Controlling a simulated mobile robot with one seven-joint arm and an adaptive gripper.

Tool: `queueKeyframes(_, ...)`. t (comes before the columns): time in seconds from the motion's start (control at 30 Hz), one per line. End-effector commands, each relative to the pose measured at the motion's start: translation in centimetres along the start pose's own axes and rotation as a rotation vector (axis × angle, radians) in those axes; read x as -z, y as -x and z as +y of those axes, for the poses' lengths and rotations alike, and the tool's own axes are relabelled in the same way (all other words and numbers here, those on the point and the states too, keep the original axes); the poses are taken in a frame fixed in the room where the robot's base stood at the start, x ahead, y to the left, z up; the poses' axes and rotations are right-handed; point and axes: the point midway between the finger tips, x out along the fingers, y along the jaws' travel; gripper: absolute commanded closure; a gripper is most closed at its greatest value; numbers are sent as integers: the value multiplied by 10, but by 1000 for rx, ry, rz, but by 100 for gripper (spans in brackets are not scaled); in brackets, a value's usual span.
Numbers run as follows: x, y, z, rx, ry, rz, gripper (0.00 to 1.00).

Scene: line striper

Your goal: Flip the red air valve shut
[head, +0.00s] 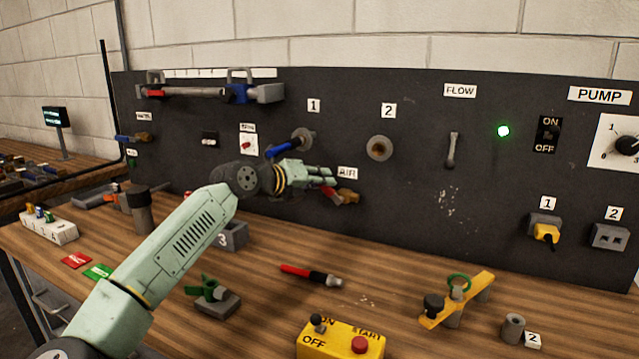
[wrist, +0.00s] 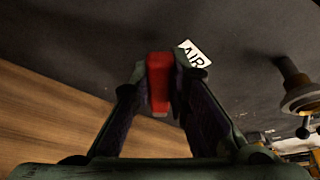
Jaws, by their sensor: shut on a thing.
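The red air valve handle (head: 331,191) sticks out from a brass valve body (head: 347,197) on the black panel, just below the AIR label (head: 347,173). In the wrist view the red handle (wrist: 159,84) lies between the two fingers of my gripper (wrist: 157,88), which are closed on it. In the head view my gripper (head: 327,183) reaches in from the left and partly covers the handle. The brass body is hidden in the wrist view. The AIR label (wrist: 194,54) shows just right of the fingertips there.
A blue-handled valve (head: 285,148) under label 1 sits on the panel just above my gripper. A red and black tool (head: 310,275), a yellow control box (head: 340,341) and a green-handled part (head: 212,294) are on the wooden bench (head: 390,260) below.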

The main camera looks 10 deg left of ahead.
Motion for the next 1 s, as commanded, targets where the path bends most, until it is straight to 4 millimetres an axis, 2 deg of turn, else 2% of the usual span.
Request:
queueKeyframes(0.2,3,-1,1,-2,1,6,100)
queueKeyframes(0.23,3,-1,1,-2,1,6,84)
queueKeyframes(0.53,1,0,1,-1,1,3,64)
queueKeyframes(0.87,0,2,0,0,1,1,63)
queueKeyframes(1.0,0,17,2,-1,2,0,63)
